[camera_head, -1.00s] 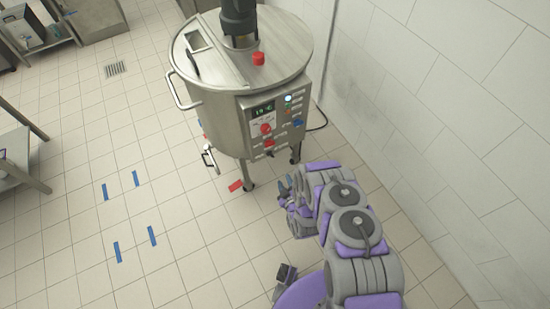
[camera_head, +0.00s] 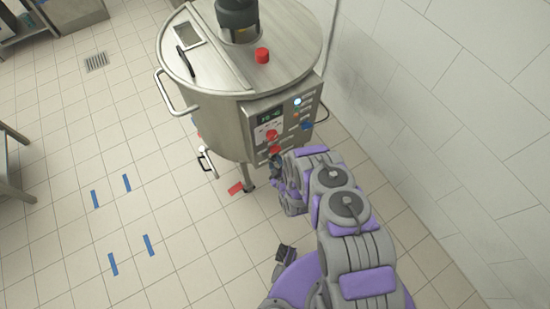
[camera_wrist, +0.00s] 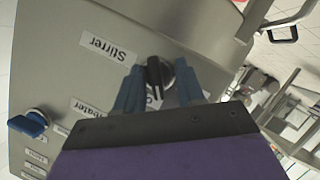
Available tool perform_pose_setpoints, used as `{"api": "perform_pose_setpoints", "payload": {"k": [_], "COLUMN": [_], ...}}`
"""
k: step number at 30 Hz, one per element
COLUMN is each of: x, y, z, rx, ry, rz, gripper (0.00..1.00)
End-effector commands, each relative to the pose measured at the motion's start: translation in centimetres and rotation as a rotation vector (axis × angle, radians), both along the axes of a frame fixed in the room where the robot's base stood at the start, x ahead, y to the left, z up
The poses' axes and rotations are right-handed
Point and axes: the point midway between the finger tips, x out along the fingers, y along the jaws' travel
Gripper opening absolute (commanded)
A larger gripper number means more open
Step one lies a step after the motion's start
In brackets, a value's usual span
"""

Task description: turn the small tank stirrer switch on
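The small tank (camera_head: 225,110) is a round steel vessel with a control panel (camera_head: 262,121) on its side. In the wrist view, a black rotary switch (camera_wrist: 154,74) sits on the panel beside a "Stirrer" label (camera_wrist: 109,46). My gripper (camera_wrist: 159,69) is open, with one blue-grey finger on either side of the switch. Gaps show between the fingers and the knob; whether either touches it cannot be told. In the head view, my gripper (camera_head: 277,165) is at the panel's lower edge, and the black switch cannot be made out there.
A blue switch (camera_wrist: 30,122) is at the wrist view's left. The head view shows red knobs (camera_head: 271,134) on the panel and a red button (camera_head: 262,55) on the lid. A white wall (camera_head: 450,110) stands at right.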

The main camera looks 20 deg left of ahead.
Motion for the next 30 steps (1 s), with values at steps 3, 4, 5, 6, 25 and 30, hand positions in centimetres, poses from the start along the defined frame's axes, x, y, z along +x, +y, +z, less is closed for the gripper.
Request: {"api": "perform_pose_setpoints", "payload": {"k": [3,4,5,6,25,30], "x": [0.04,0.05,0.07,0.08,0.29,0.33], "y": [-0.15,-0.22,-0.28,-0.36,0.09,0.18], "z": [0.05,0.12,0.19,0.27,0.13,0.22], "rx": [0.004,0.006,0.008,0.010,0.006,0.012], "ry": [0.001,0.000,0.000,0.000,-0.003,0.000], "rz": [0.000,0.001,0.002,0.002,0.003,0.004], "gripper": [0.38,0.38,0.38,0.38,0.00,0.00]}}
